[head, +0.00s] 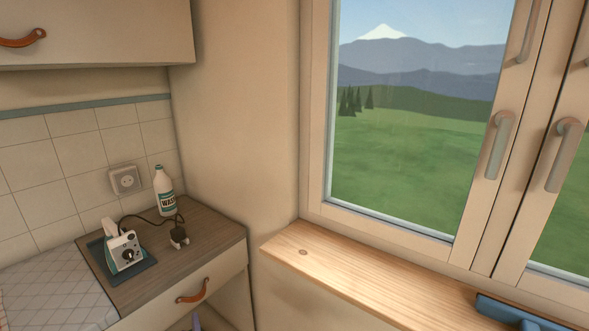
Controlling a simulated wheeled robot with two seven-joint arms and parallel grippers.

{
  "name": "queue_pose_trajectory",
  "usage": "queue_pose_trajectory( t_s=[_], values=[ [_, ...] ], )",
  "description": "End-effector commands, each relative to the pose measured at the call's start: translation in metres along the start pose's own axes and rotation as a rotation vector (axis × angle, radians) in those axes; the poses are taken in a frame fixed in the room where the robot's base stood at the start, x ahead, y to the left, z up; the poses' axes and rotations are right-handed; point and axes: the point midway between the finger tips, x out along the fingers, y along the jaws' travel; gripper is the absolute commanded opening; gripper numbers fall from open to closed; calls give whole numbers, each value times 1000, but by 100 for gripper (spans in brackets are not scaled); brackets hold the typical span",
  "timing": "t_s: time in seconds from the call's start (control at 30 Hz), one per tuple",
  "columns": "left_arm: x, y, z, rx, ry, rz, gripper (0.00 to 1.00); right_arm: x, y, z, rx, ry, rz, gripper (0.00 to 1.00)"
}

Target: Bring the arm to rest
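Neither of my grippers can be made out in the head view. A brown leather pull (22,38) is on the upper cabinet at the top left. Another leather pull (193,291) is on the drawer front below the counter; the drawer looks shut.
A wall socket (124,180) is behind. A wooden sill (330,268) runs under the shut window; an unclear blue piece (515,313) is at its right.

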Motion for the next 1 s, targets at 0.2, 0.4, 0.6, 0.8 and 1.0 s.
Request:
queue_pose_trajectory(
  t_s=[0.2,0.4,0.6,0.8,1.0],
  values=[
    [-116,-133,114,510,-567,-17,71,0,2,1,0,-2,2,50],
    [-257,-257,146,887,-1054,-70,71,0,2,1,0,-2,3,50],
    [-377,-345,120,1171,-1433,-122,71,0,2,1,0,-3,3,50],
    [-406,-364,107,1246,-1528,-135,71,0,2,1,0,-3,3,50],
    [-405,-363,107,1243,-1524,-134,71,0,2,1,0,-2,3,50]
  ],
)
